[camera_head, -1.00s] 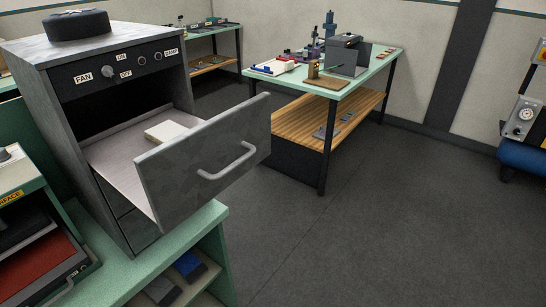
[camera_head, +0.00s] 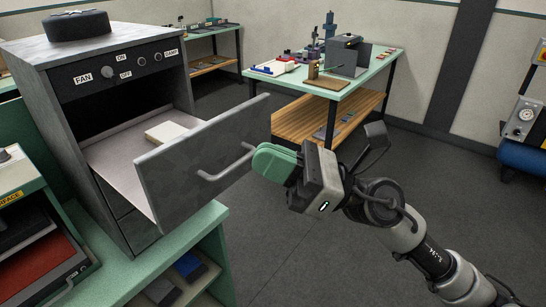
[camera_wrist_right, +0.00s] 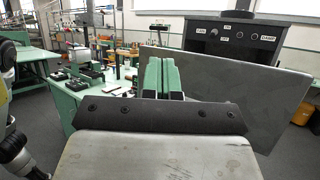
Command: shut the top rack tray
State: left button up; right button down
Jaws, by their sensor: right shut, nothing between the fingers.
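The top rack tray (camera_head: 110,165) is pulled out of a dark grey cabinet (camera_head: 60,125) at the left of the head view. Its grey front panel (camera_head: 180,175) carries a curved handle (camera_head: 228,165). A pale block (camera_head: 166,132) lies in the tray. My right gripper (camera_head: 262,162), with green fingers, is shut and empty just right of the handle. I cannot tell whether it touches the handle. In the right wrist view the shut fingers (camera_wrist_right: 162,76) stand in front of the panel (camera_wrist_right: 230,100). My left gripper is not in view.
A green bench (camera_head: 200,225) with shelves below bears the cabinet. A second green-topped table (camera_head: 370,75) with tools stands behind, at the middle. Dark floor (camera_head: 460,200) lies open to the right. A round black part (camera_head: 78,24) sits on the cabinet.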

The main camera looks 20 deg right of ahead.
jog(key=w+d+f+n+h, duration=0.2)
jog(key=w+d+n+h, duration=0.1)
jog(key=d+n+h, duration=0.4)
jog(key=w+d+f+n+h, duration=0.2)
jog(key=d+n+h, duration=0.2)
jog(key=h, duration=0.5)
jog(key=w+a+r+p+x, duration=0.1)
jog(key=p+x, duration=0.5)
jog(key=x, duration=0.6)
jog(key=shift+w+a+r+g, duration=0.15)
jog(key=shift+w+r+g, duration=0.05)
jog(key=shift+w+g, duration=0.1)
